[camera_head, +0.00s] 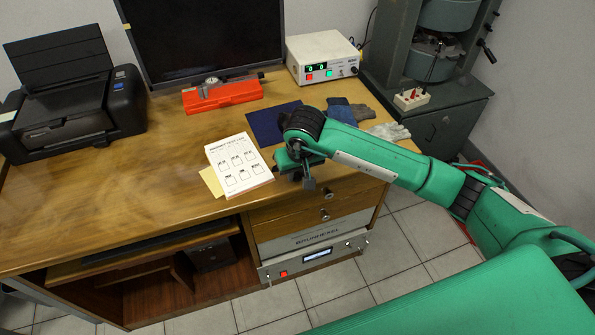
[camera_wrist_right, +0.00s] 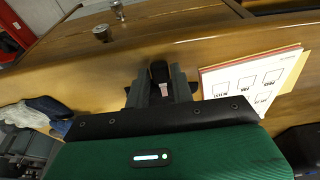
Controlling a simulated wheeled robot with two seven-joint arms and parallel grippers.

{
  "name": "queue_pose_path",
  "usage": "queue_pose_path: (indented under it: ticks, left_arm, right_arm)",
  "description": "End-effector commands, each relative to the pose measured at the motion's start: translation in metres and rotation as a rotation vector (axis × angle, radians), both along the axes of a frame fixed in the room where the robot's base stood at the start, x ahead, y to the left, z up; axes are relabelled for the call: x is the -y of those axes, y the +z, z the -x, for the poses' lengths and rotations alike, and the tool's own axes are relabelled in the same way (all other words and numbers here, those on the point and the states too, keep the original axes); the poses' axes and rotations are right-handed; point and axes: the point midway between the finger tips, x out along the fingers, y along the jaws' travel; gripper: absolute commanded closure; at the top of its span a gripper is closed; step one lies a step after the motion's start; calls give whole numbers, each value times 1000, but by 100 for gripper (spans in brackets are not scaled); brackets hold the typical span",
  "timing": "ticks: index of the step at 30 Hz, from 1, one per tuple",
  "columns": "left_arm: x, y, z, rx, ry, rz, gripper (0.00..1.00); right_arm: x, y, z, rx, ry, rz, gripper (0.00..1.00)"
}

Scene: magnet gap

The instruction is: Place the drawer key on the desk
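My right gripper (camera_head: 304,176) is at the desk's front edge, above the drawer fronts. In the right wrist view, its two fingers (camera_wrist_right: 161,90) are close together around a small dark piece (camera_wrist_right: 158,72), which looks like the head of the drawer key. A small grey piece (camera_head: 309,185) shows below the gripper in the head view; its shape is too small to tell. The desk (camera_head: 130,200) is brown wood, and bare wood lies on both sides of the fingers in the wrist view. My left gripper is not in view.
A white paper pad (camera_head: 238,165) lies left of my right gripper. A dark blue mat (camera_head: 272,124) and gloves (camera_head: 388,131) lie behind it. A red case (camera_head: 222,96), printer (camera_head: 70,95) and white instrument (camera_head: 322,57) stand farther back. The desk's left-middle is clear.

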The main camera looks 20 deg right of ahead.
Motion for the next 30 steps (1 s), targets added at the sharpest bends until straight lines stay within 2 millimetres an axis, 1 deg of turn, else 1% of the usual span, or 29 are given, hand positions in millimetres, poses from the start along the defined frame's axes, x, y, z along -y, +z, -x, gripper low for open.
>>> queue_pose_path:
  ticks: [1,2,14,15,18,21,24,30]
  left_arm:
    - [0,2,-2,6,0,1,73]
    - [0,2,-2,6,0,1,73]
    - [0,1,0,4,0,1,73]
    - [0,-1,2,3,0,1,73]
    - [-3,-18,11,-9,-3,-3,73]
    - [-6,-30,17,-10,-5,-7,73]
    - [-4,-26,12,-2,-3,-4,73]
    - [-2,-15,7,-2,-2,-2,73]
  right_arm:
    - [0,0,0,0,0,0,65]
    - [0,0,0,0,0,0,60]
    - [0,2,0,-1,0,0,59]
    - [0,3,0,-1,1,0,59]
    - [0,7,0,-1,1,0,59]
    - [0,12,0,-1,0,0,59]
    - [1,36,5,7,2,2,59]
    - [1,79,15,5,2,1,59]
